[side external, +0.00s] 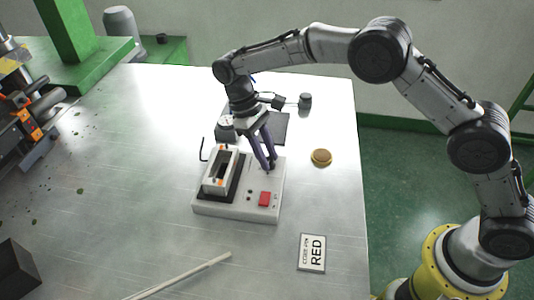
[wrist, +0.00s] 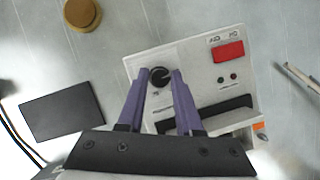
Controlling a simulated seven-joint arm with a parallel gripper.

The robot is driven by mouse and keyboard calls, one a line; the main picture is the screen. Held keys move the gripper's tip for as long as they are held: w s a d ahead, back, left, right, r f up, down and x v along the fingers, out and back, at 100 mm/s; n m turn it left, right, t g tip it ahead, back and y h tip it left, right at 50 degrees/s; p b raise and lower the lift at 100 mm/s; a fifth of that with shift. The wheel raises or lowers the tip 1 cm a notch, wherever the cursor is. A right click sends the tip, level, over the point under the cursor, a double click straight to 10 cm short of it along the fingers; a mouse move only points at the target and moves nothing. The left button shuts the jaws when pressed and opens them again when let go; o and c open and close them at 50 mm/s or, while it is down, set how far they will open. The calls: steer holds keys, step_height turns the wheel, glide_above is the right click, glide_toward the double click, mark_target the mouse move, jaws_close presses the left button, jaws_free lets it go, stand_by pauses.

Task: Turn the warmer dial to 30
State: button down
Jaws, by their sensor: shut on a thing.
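The warmer (side external: 238,208) is a pale box on the table with a red switch (side external: 265,199) near its front right corner; the switch also shows in the wrist view (wrist: 229,51). Its round black dial (wrist: 160,78) sits near one corner of the top panel. A light pointer mark shows on the dial, but the scale is too small to read. My gripper (side external: 270,167) reaches down to the dial from above, its two purple fingers closed on either side of it. In the side view the fingers mostly hide the dial.
A white and orange holder (side external: 219,170) sits on the warmer's left part. A dark mat (wrist: 62,103) lies behind the warmer.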

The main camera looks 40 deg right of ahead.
steer(key=c, duration=0.6)
jaws_free()
steer(key=shift+r, duration=0.1)
steer(key=v, duration=1.1)
steer(key=shift+w+r, duration=0.25)
steer(key=shift+r, duration=0.1)
